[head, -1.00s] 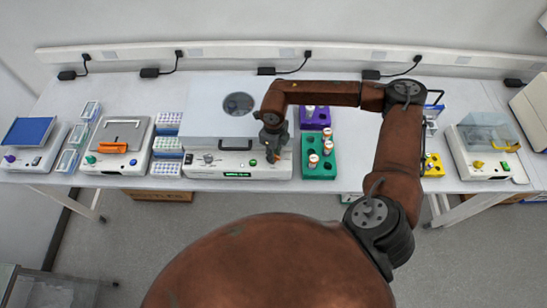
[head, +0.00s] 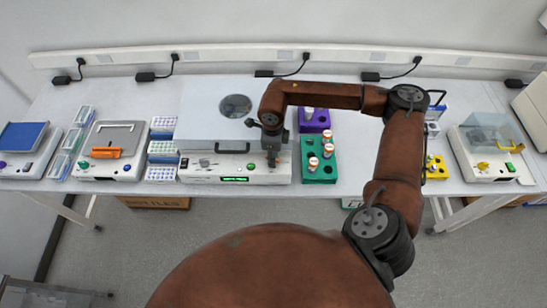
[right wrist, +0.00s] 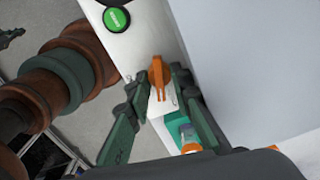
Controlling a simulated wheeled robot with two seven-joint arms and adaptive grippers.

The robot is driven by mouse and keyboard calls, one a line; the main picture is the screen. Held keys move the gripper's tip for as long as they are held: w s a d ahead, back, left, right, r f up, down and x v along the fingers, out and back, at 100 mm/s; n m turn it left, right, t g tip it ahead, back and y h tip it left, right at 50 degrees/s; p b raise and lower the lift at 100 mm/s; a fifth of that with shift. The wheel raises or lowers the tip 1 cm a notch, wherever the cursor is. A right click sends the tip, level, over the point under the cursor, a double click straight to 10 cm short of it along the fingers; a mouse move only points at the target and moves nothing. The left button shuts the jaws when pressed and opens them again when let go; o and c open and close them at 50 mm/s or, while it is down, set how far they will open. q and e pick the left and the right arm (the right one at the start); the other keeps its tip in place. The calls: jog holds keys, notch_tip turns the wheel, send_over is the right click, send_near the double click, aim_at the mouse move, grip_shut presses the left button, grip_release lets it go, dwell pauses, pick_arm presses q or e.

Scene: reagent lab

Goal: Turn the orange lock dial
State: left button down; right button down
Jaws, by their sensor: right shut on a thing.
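The orange lock dial (right wrist: 158,77) shows in the right wrist view on the white front panel of a machine, near a round green button (right wrist: 116,19). My right gripper (right wrist: 160,88) has one dark fingertip on each side of the dial and is shut on it. In the head view my right gripper (head: 272,158) reaches down to the right end of the front panel of the large white machine (head: 215,172) and hides the dial there. My left gripper is not in view.
A green rack (head: 319,175) with capped vials stands just right of the machine, with a purple rack (head: 316,125) behind it. White tube racks (head: 161,172) stand close on the left. A yellow rack (head: 437,172) and a balance (head: 487,150) are farther right.

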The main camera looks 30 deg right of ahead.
jog(key=shift+a+r, duration=0.1)
jog(key=shift+a, duration=0.15)
dwell(0.5)
jog(key=c, duration=1.9)
grip_release()
jog(key=shift+o, duration=1.1)
jog(key=shift+w, duration=0.1)
jog(key=shift+d+r, duration=0.1)
jog(key=shift+d, duration=0.05)
jog(key=shift+r, duration=0.1)
notch_tip(320, 180, up, 7)
jog(key=shift+s+r, duration=0.25)
jog(key=shift+r, duration=0.1)
jog(key=shift+c, duration=0.2)
